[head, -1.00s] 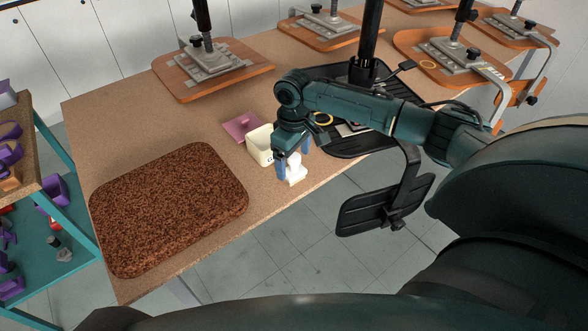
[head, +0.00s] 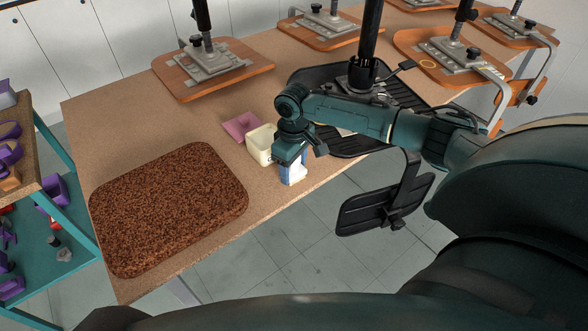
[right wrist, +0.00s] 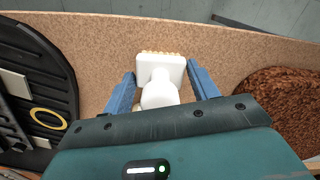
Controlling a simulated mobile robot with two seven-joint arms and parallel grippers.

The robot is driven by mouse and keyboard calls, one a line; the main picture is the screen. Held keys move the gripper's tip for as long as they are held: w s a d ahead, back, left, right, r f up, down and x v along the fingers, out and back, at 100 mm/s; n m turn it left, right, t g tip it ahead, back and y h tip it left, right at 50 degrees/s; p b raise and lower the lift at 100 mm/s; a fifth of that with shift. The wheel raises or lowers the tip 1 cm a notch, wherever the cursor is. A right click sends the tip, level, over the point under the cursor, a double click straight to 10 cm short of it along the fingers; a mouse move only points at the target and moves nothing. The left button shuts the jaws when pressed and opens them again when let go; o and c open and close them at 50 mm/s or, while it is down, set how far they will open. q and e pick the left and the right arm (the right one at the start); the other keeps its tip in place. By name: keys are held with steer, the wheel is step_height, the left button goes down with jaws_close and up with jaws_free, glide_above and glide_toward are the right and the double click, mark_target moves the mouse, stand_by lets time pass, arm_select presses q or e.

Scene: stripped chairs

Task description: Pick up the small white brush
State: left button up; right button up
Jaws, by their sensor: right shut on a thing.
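The small white brush (head: 297,178) is at the table's front edge, partly hidden by my right gripper (head: 290,172) in the head view. In the right wrist view the white brush (right wrist: 160,70) has a square head with tan bristles at its far edge and a rounded handle towards the palm. The blue fingers of my right gripper (right wrist: 161,88) are on either side of it, shut on the brush. Whether it is clear of the table cannot be told. My left gripper is not in view.
A cream container (head: 259,147) and a mauve flat piece (head: 240,126) are just behind the gripper. A brown cork-like pad (head: 165,210) lies to the left. A black chair seat part (head: 345,140) is behind my arm; another black pad (head: 370,208) hangs beyond the table edge.

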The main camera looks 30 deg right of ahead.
steer(key=shift+c, duration=0.7)
steer(key=shift+r, duration=0.15)
steer(key=shift+w+r, duration=0.1)
steer(key=shift+r, duration=0.3)
step_height(320, 180, up, 9)
steer(key=o, duration=0.4)
steer(key=shift+c, duration=1.3)
